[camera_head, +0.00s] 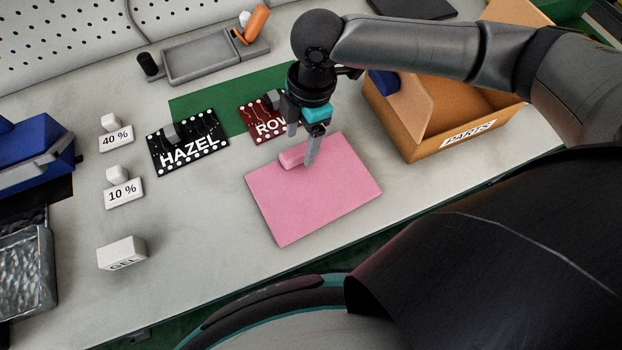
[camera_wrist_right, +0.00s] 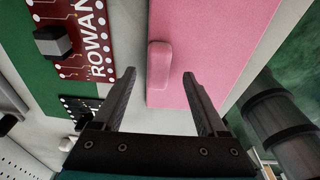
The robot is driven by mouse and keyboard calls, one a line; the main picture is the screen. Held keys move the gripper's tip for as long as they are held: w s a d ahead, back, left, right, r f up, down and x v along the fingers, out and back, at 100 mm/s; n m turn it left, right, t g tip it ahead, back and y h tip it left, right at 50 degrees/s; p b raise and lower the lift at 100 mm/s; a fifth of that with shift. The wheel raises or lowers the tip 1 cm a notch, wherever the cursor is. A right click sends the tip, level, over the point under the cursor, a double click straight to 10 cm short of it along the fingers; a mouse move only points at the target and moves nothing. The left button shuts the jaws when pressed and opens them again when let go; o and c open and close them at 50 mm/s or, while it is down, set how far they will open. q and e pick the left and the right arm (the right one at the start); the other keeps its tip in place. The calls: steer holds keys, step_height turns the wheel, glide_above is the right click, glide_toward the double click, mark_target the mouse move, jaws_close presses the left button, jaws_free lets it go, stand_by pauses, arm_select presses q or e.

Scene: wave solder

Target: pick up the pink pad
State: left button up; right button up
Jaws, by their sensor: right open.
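The pink pad (camera_head: 318,201) is a flat rectangle lying on the grey bench, with a raised pink grip block (camera_head: 293,155) near its far left edge. My right gripper (camera_head: 301,148) is open above that block, pointing down. In the right wrist view, the pad (camera_wrist_right: 222,40) fills the upper middle, and the block (camera_wrist_right: 159,65) shows just beyond the gap between the fingertips of the right gripper (camera_wrist_right: 158,78). Nothing is between the fingers. I cannot tell the exact height of the fingertips over the pad. My left gripper is not in view.
The dark red ROWAN board (camera_head: 259,120) on a green mat (camera_head: 226,91) lies just behind the gripper. The black HAZEL board (camera_head: 188,143) is left of it. The cardboard PARTS box (camera_head: 440,146) stands to the right. The bench left of the pad is clear up to the GEL block (camera_head: 121,252).

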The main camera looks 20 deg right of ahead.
mark_target(298, 150)
steer(key=f, duration=0.3)
steer(key=shift+a+f+b, duration=0.15)
steer(key=shift+a+b, duration=0.15)
steer(key=shift+b, duration=0.05)
steer(key=shift+w, duration=0.1)
jaws_close()
stand_by(0.3)
